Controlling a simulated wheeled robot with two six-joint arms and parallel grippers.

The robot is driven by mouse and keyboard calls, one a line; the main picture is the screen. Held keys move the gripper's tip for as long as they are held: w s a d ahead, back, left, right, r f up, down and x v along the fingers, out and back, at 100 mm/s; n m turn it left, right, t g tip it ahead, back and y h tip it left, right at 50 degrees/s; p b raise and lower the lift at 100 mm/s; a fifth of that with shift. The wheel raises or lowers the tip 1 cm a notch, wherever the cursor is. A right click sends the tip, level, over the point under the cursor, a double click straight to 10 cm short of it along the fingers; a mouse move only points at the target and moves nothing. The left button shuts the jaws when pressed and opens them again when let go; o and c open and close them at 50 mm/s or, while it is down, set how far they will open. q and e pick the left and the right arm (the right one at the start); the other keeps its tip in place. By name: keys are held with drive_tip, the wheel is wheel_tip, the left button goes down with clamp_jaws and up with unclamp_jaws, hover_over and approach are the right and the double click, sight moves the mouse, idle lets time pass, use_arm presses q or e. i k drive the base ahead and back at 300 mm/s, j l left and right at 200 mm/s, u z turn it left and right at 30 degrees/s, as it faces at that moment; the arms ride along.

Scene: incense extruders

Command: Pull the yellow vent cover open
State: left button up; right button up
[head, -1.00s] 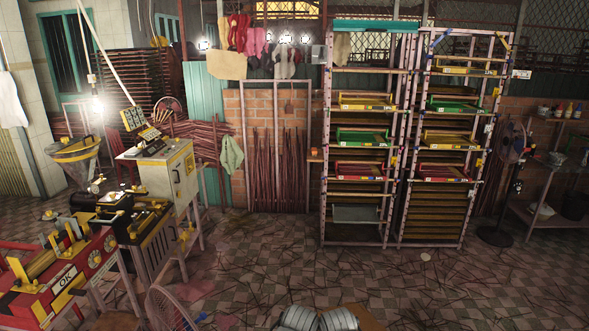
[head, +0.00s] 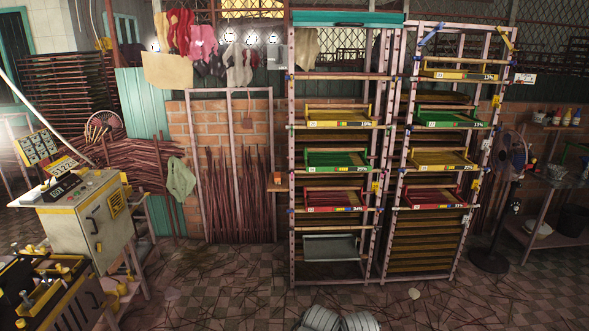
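In the head view, a yellow vent cover (head: 115,204) with dark slots sits on the side of a grey-white control cabinet (head: 97,232) at the left. It looks flush with the panel, but it is too small to tell for certain whether it is shut. A dark handle is beside it on the same panel. Neither of my grippers is in view, and nothing of mine touches the cover.
A yellow and black machine (head: 45,295) stands in front of the cabinet at lower left. Tall racks with coloured trays (head: 338,204) stand at centre right. A standing fan (head: 511,155) is further right. The checkered floor (head: 215,285) between cabinet and racks is mostly open, with scattered sticks.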

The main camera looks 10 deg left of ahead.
sight(117, 207)
drive_tip(key=i+u, duration=0.75)
drive_tip(key=i+l+u, duration=0.2)
drive_tip(key=i+u, duration=0.6)
drive_tip(key=i+l+u, duration=0.35)
drive_tip(key=i+l+z, duration=0.2)
drive_tip(key=i+z, duration=0.15)
drive_tip(key=i, duration=0.15)
drive_tip(key=i+z, duration=0.4)
drive_tip(key=i+l, duration=0.05)
drive_tip(key=i, duration=0.05)
